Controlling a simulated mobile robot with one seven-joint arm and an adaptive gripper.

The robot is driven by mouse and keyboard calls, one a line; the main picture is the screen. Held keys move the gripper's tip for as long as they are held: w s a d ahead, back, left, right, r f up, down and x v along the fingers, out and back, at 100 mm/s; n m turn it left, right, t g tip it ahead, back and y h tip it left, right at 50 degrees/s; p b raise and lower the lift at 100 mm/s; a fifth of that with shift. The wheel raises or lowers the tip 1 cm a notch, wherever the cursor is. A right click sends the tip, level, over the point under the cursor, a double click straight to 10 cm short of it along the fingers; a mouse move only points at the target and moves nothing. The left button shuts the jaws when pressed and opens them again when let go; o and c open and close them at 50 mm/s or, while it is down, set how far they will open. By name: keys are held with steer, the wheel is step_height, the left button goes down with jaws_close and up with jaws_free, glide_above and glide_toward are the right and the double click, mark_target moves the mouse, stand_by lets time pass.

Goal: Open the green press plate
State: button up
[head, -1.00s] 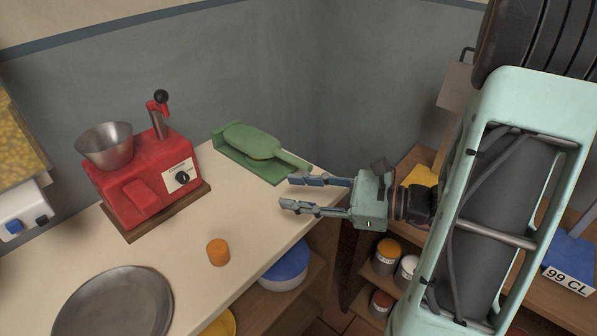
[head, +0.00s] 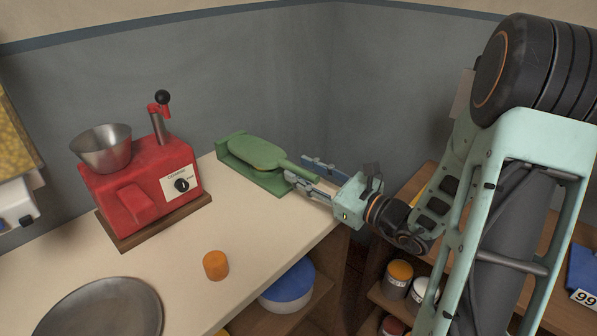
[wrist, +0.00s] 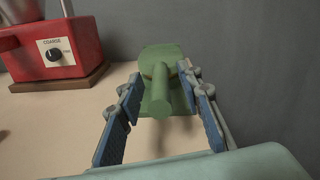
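The green press plate (head: 256,152) lies flat over its green base (head: 222,150) at the back of the counter, by the corner wall. Its handle (head: 299,170) points toward my gripper. My gripper (head: 300,170) is open at the handle end, with one finger on each side of it in the head view. In the wrist view the handle (wrist: 161,92) lies between the two blue-padded fingers of my gripper (wrist: 164,108), with gaps on both sides. I cannot tell whether either finger touches it.
A red grinder (head: 139,185) with a metal bowl stands left of the press. An orange cylinder (head: 215,265) and a round metal plate (head: 105,308) are on the counter nearer the front. The grey wall (head: 290,80) is close behind the press.

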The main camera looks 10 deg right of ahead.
steer(key=shift+x, duration=0.8)
steer(key=shift+c, duration=0.6)
jaws_close()
steer(key=shift+d, duration=0.1)
